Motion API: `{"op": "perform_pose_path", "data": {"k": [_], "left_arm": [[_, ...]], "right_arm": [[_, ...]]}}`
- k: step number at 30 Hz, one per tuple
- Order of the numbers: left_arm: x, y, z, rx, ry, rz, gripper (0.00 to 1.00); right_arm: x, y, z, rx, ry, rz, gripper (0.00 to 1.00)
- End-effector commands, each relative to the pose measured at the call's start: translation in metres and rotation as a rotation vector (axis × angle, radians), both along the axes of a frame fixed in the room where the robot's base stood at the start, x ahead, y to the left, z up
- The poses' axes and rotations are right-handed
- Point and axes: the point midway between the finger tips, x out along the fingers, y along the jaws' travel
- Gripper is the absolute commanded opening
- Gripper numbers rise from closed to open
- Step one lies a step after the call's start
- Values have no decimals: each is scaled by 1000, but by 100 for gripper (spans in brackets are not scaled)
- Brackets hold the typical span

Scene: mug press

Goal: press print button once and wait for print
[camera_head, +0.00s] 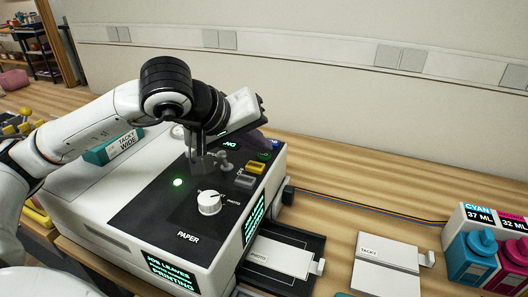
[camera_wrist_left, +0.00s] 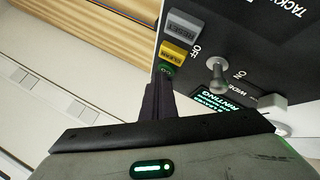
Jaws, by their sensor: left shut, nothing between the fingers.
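The printer (camera_head: 120,225) is a white box with a black sloped top, on the wooden bench. A green button marked GO (camera_head: 264,155) sits at the far right edge of its top, beside a yellow button (camera_head: 256,168) and a grey one (camera_head: 245,181). My left gripper (camera_head: 254,142) is shut and empty, above that far edge. In the left wrist view the dark fingers (camera_wrist_left: 163,85) end at the green button (camera_wrist_left: 165,69), partly covering it; contact cannot be told. A front screen (camera_head: 172,272) shows the word PRINTING. My right gripper is not in view.
A white PAPER dial (camera_head: 209,203), a metal toggle (camera_head: 224,161) and a lit green lamp (camera_head: 178,182) are on the top. A PHOTO cassette (camera_head: 281,257) is at the right side. A TACKY cassette (camera_head: 387,265) and ink bottles (camera_head: 470,258) stand further right.

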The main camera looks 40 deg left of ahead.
Motion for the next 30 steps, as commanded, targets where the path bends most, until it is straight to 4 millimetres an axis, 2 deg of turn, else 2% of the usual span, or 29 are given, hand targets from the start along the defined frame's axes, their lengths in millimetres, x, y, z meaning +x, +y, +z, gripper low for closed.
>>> {"op": "perform_pose_path", "data": {"k": [10,23,30], "left_arm": [[0,0,16,0,2,-1,0],[0,0,20,0,1,0,0],[0,0,43,0,0,0,0]], "right_arm": [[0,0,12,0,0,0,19],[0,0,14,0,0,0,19],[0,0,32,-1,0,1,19]]}}
